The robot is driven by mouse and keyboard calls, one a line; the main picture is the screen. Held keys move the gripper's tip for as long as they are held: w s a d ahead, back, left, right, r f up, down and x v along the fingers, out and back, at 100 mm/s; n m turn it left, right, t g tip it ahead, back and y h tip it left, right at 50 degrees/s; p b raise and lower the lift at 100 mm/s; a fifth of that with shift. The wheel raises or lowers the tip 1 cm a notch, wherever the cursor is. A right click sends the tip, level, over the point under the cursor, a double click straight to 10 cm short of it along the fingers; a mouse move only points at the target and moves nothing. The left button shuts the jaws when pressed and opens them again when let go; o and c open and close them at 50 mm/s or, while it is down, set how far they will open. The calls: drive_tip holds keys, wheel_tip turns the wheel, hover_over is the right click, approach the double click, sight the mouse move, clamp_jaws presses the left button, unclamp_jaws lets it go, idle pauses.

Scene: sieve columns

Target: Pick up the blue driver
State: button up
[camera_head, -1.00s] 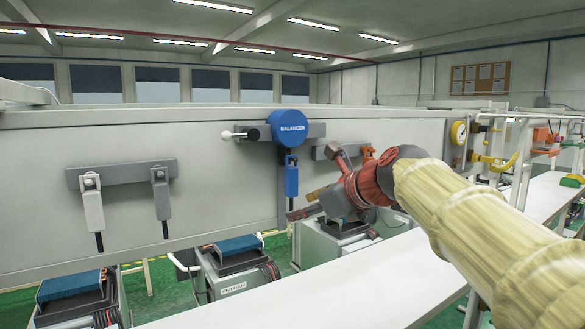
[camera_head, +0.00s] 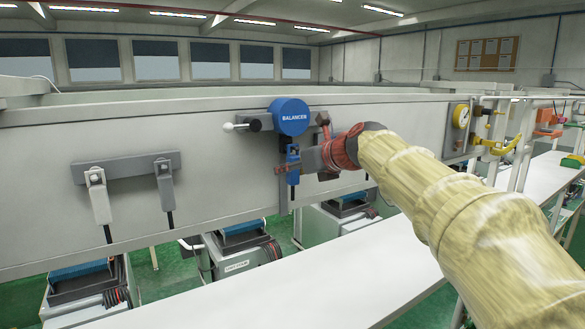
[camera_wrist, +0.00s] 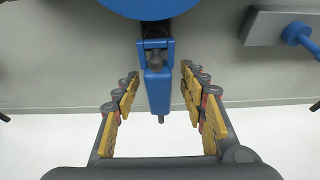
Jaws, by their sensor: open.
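The blue driver (camera_head: 293,166) hangs upright under the round blue balancer (camera_head: 291,117) on the grey wall panel. In the wrist view the blue driver (camera_wrist: 157,82) hangs below the blue disc (camera_wrist: 155,8), between the two yellow-padded fingers. My gripper (camera_head: 288,168) is at the driver in the head view, its fingers crossing in front of part of it. In the wrist view my gripper (camera_wrist: 159,88) is open, with a gap on each side of the driver. I see no finger touching it there.
Two grey drivers (camera_head: 98,196) (camera_head: 164,184) hang from a bracket to the left. A lever with a white knob (camera_head: 229,127) sticks out left of the balancer. A white bench (camera_head: 290,290) runs below. A gauge (camera_head: 461,116) and yellow valve handle stand at right.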

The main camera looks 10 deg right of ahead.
drive_tip(key=shift+s+r, duration=0.1)
drive_tip(key=shift+s, duration=0.1)
drive_tip(key=shift+c, duration=0.2)
drive_tip(key=shift+w, duration=0.15)
drive_tip(key=c, duration=1)
clamp_jaws()
